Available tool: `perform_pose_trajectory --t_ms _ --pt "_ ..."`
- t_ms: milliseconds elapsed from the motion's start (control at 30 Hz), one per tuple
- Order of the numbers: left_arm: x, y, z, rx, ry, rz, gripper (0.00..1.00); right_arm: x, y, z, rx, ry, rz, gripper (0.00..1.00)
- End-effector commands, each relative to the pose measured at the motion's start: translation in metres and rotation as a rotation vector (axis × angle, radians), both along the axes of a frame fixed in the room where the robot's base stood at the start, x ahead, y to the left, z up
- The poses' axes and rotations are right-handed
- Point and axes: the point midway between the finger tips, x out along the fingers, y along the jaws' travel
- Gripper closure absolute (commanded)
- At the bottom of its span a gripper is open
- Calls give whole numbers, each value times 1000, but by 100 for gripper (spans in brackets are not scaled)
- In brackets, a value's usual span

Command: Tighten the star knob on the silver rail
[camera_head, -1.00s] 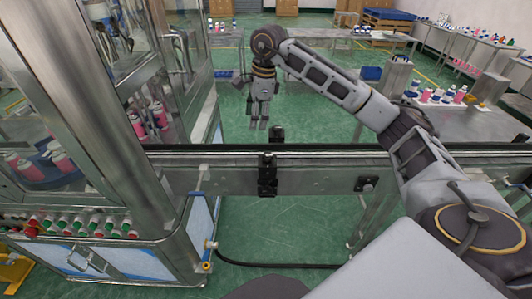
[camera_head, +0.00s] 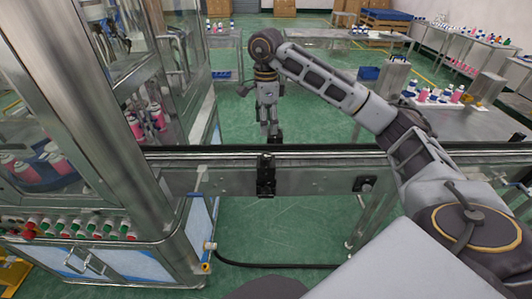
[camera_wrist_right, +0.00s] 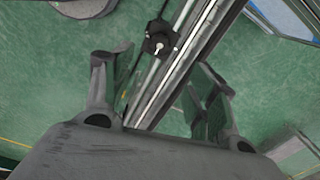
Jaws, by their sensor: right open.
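The silver rail (camera_head: 320,180) runs across the middle of the head view, with a black clamp (camera_head: 265,176) on its near side. My right gripper (camera_head: 271,136) hangs fingers down just behind and above the rail at this clamp. In the right wrist view its fingers (camera_wrist_right: 160,85) are spread wide and empty, with the rail passing between them. My left gripper is not in view.
A glass-walled machine with a row of coloured buttons (camera_head: 75,228) stands at the left. A second black fitting (camera_head: 364,184) sits on the rail further right. Tables with bottles (camera_head: 435,96) stand at the back right. The green floor (camera_head: 300,225) before the rail is mostly clear.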

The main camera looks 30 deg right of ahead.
Motion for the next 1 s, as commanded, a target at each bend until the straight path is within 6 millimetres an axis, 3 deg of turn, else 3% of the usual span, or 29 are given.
perform_pose_trajectory --t_ms 1000 --pt "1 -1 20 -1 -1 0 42 -1 0 -113 0 1 0 42"
